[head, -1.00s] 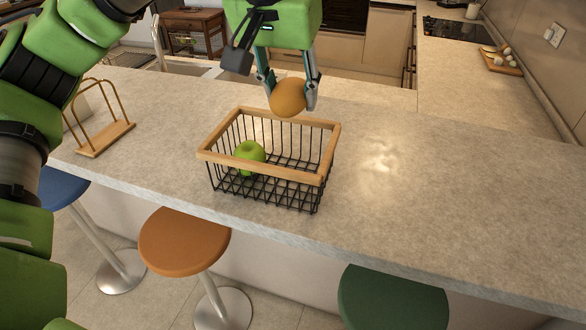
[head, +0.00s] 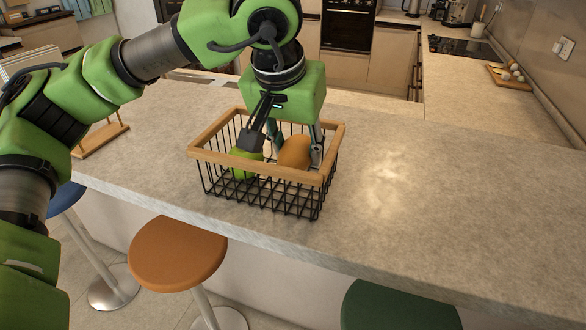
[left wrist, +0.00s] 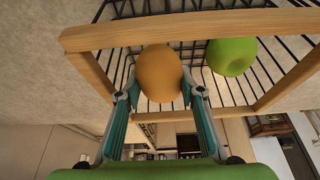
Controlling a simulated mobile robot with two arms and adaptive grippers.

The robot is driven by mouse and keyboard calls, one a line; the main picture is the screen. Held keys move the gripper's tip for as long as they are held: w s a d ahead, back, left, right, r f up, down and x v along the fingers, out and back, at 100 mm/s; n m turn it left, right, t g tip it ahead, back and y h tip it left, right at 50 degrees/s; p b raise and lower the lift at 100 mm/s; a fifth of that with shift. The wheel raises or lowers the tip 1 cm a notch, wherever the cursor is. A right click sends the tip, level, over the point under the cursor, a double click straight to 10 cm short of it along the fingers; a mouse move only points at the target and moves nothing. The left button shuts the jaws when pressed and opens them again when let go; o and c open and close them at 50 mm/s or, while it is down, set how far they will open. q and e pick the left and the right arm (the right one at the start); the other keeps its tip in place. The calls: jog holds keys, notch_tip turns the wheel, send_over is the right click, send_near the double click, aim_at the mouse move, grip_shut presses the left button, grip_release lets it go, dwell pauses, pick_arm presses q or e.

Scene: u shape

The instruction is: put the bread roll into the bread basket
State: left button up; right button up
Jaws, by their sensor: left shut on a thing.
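The bread roll (head: 294,152) is a smooth golden-brown ball, held between the fingertips of my left gripper (head: 296,148). It is inside the bread basket (head: 265,206), a black wire basket with a wooden rim, toward the right side. The left wrist view shows the roll (left wrist: 159,73) between the two fingers (left wrist: 161,95), within the basket's wooden rim (left wrist: 190,27). I cannot tell whether the roll touches the basket floor. A green apple (head: 244,162) lies in the basket to the left of the roll, partly hidden by the gripper. My right gripper is out of view.
The basket stands on a grey stone counter (head: 430,215), clear to its right. A wooden stand (head: 100,139) is at the left. Orange (head: 178,252), blue and green (head: 398,305) stools stand in front. A board with eggs or similar (head: 510,75) is far right.

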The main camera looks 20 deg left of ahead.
pick_arm(q)
notch_tip(320, 180, down, 4)
jog(key=shift+f+p, duration=0.25)
jog(key=shift+p, duration=0.15)
jog(key=shift+f, duration=0.1)
jog(key=shift+f+b, duration=0.15)
jog(key=shift+b, duration=0.15)
jog(key=o, duration=0.8)
